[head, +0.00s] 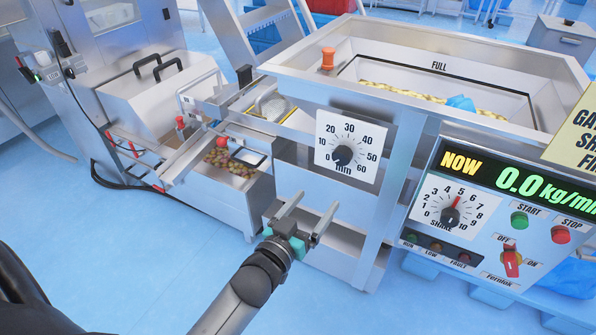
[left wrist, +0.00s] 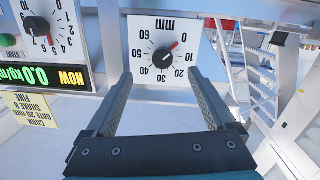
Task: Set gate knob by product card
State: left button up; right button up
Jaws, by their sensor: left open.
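The gate knob (head: 343,155) is a black knob on a white dial marked 0 to 60 mm. In the left wrist view the dial is upside down, and the knob (left wrist: 162,58) has its red pointer towards the 0 end. My left gripper (head: 309,211) is open and empty, below and in front of the dial, apart from the knob. In the wrist view its fingers (left wrist: 160,95) stand either side of the dial's lower part. The yellow product card (head: 575,125) is cut off at right; in the wrist view the card (left wrist: 32,112) is upside down, its gate figure too small to read surely.
The control panel (head: 487,215) at right has a shake knob (head: 450,217), buttons, a red switch and a 0.0 kg/min display. The hopper (head: 440,72) above holds yellow snacks. A metal frame post stands right of the dial. Open space lies before the dial.

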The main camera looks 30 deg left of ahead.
aim_at(340, 159)
pick_arm(q)
jog(key=shift+t, duration=0.3)
jog(key=w+b, duration=0.1)
jog(key=w, duration=0.3)
jog(key=w+r+b, duration=0.1)
jog(key=w+b, duration=0.1)
jog(key=w, duration=0.2)
jog(key=w+b, duration=0.1)
jog(key=w, duration=0.4)
jog(key=shift+w+r+b, duration=0.1)
jog(key=shift+r+b, duration=0.2)
jog(key=shift+r, duration=0.05)
jog(key=shift+w+d, duration=0.1)
jog(key=shift+w, duration=0.7)
pick_arm(e)
jog(key=w+a+r, duration=0.3)
jog(key=w+r, duration=0.2)
jog(key=r, duration=0.3)
jog(key=shift+w+a+r+t+y, duration=0.2)
jog(key=shift+w+a+t+y, duration=0.1)
jog(key=shift+a, duration=0.1)
pick_arm(q)
jog(key=c, duration=1.4)
